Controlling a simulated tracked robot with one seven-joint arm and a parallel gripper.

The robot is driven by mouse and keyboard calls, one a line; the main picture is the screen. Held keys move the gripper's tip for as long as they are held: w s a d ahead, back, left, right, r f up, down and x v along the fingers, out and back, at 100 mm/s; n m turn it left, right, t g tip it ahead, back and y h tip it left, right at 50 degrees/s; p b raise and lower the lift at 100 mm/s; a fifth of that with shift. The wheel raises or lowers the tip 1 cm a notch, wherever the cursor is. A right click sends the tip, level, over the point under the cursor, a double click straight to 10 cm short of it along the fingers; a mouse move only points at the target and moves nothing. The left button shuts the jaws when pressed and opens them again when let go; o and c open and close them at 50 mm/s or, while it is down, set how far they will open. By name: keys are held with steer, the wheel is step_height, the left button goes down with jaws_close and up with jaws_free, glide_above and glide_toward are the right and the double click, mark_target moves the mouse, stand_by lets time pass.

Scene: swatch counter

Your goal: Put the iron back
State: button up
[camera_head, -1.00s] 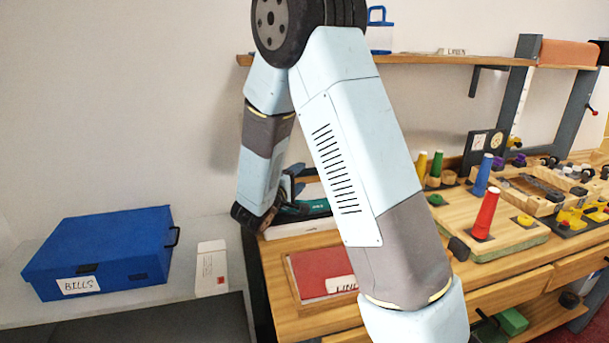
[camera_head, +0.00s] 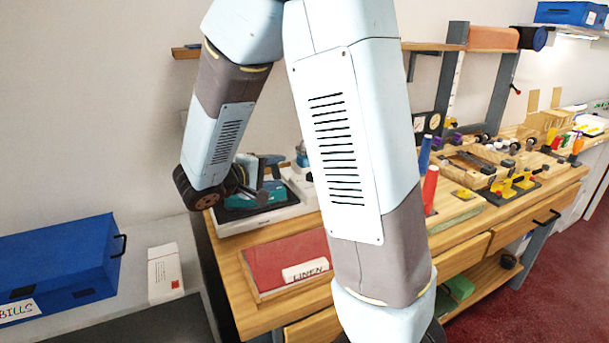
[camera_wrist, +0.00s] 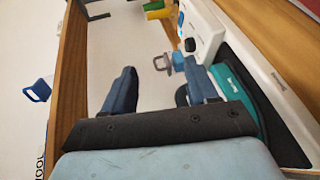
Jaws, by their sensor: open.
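The iron (camera_head: 238,200) has a teal body and lies on a dark pad in a white-edged tray (camera_head: 232,226) at the left end of the wooden bench. My arm hides part of it in the head view. In the wrist view the teal iron (camera_wrist: 238,88) is at right, partly behind my gripper's right finger. My gripper (camera_wrist: 160,88) is open, with nothing seen between its fingers. Its right finger overlaps the iron's edge in the picture; I cannot tell whether they touch. In the head view my gripper (camera_head: 262,178) is just over the iron, small and partly unclear.
A red LINEN book or box (camera_head: 288,262) lies in front of the tray. A small blue item (camera_wrist: 180,62) with a grey loop is near my fingers. A blue BILLS box (camera_head: 60,265) and a white carton (camera_head: 164,272) stand left. Coloured cones and wooden fixtures fill the bench's right.

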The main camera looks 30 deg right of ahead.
steer(key=s+d+r+m+g+y, duration=0.2)
steer(key=s+y, duration=0.1)
steer(key=s, duration=0.4)
steer(key=s+d+r+m+g+y, duration=0.1)
steer(key=s+d+m+g+y, duration=0.15)
steer(key=s, duration=0.35)
steer(key=s+a+r+t+y, duration=0.4)
steer(key=s+a+r+y, duration=0.1)
steer(key=s+y, duration=0.3)
steer(key=shift+v, duration=0.85)
steer(key=shift+w+a+m+y, duration=0.15)
steer(key=shift+m+y, duration=0.1)
steer(key=c, duration=0.3)
steer(key=shift+a, duration=0.15)
